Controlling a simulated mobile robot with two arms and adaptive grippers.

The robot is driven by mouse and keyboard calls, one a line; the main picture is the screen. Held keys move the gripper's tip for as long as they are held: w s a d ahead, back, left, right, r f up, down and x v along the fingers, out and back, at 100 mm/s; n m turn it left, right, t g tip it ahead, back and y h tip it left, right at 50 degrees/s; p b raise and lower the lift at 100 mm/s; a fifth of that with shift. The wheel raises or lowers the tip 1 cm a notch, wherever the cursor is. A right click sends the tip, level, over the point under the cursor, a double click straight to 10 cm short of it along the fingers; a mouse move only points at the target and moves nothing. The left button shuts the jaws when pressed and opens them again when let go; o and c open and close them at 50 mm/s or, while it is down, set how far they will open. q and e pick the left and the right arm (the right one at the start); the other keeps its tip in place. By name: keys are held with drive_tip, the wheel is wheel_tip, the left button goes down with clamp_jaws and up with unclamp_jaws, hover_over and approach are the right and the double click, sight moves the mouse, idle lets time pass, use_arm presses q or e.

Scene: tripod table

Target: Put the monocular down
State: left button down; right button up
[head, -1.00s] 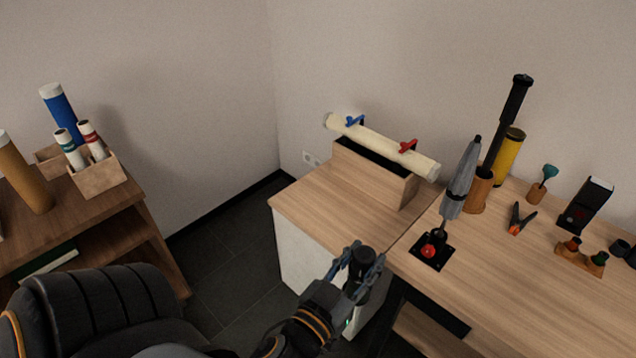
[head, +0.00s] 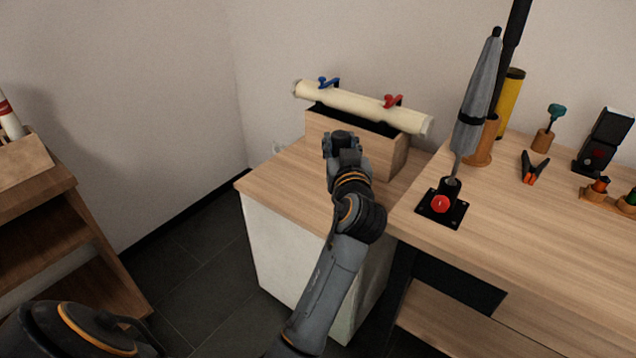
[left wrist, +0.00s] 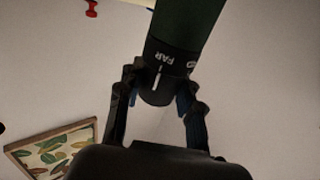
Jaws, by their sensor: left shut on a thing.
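My left gripper (head: 341,146) is shut on the monocular (head: 342,134), whose dark end shows at the fingers. In the left wrist view the monocular (left wrist: 178,50) is dark green with a black end marked "FAR", between the two fingers (left wrist: 160,100). In the head view the gripper appears over the left wooden cabinet top (head: 280,182), in front of the long wooden box (head: 392,152). I cannot tell how high it is above the top. My right gripper is not in view.
A grey umbrella (head: 475,105) stands in a black stand (head: 428,209) to the right. The cabinet top's left and front parts are clear. A shelf (head: 60,200) stands at left.

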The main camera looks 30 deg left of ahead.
use_arm(q)
drive_tip(key=w+a+f+b, duration=0.3)
drive_tip(key=w+a+f, duration=0.5)
drive_tip(key=f, duration=0.4)
drive_tip(key=shift+w+a, duration=0.15)
drive_tip(key=shift+a, duration=0.5)
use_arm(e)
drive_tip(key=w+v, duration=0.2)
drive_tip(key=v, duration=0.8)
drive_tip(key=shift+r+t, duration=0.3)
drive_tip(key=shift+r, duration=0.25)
use_arm(q)
drive_tip(key=shift+f, duration=0.1)
drive_tip(key=shift+f, duration=0.15)
drive_tip(key=c, duration=0.9)
unclamp_jaws()
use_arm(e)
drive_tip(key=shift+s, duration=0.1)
